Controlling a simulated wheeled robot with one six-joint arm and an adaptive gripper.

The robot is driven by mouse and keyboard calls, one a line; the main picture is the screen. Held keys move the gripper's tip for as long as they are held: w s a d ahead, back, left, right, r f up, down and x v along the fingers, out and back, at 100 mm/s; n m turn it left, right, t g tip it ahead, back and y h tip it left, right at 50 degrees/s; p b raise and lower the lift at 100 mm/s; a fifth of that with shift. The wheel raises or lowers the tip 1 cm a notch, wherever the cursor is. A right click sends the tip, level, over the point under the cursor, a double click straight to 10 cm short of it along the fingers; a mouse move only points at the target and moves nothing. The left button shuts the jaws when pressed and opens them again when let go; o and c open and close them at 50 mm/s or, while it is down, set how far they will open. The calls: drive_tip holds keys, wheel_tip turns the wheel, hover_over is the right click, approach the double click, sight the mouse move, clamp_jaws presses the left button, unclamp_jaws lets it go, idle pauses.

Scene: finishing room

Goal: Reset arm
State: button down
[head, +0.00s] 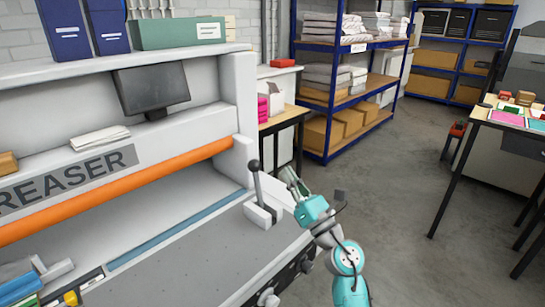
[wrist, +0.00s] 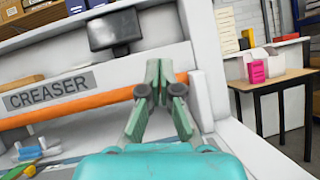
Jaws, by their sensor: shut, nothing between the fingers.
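My gripper (head: 291,179) is at the end of my teal arm, just right of the lever (head: 255,181) on the creaser's bed. In the wrist view my gripper (wrist: 159,68) is shut and empty, its fingertips together in front of the orange bar. The lever has a black knob and stands tilted in a white base. Whether the fingers touch the lever cannot be told in the head view; they look close beside it. The creaser (head: 70,172) is a large white machine with an orange bar and a dark screen.
The creaser's grey bed (head: 180,250) lies in front, with tools at its left end. A small wooden table (head: 283,117) stands behind, with blue shelving (head: 325,125) beyond. A black-legged table (head: 490,115) is at right. The floor (head: 410,200) between is clear.

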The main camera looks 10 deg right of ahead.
drive_tip(key=s+f+m+h, duration=0.6)
drive_tip(key=s+f+m, duration=1.45)
drive_tip(key=s, duration=0.55)
drive_tip(key=s+d+f+m+g+h, duration=0.1)
drive_tip(key=s+m+g, duration=0.1)
drive_tip(key=s+m, duration=0.4)
drive_tip(key=s+d+f+m+g+h, duration=0.1)
drive_tip(key=s+m, duration=0.5)
drive_tip(key=s, duration=0.7)
drive_tip(key=s+d+f+m+g+h, duration=0.1)
drive_tip(key=s+f+m+g+h, duration=0.2)
drive_tip(key=s+m, duration=0.3)
drive_tip(key=s, duration=0.4)
drive_tip(key=shift+d+g, duration=0.4)
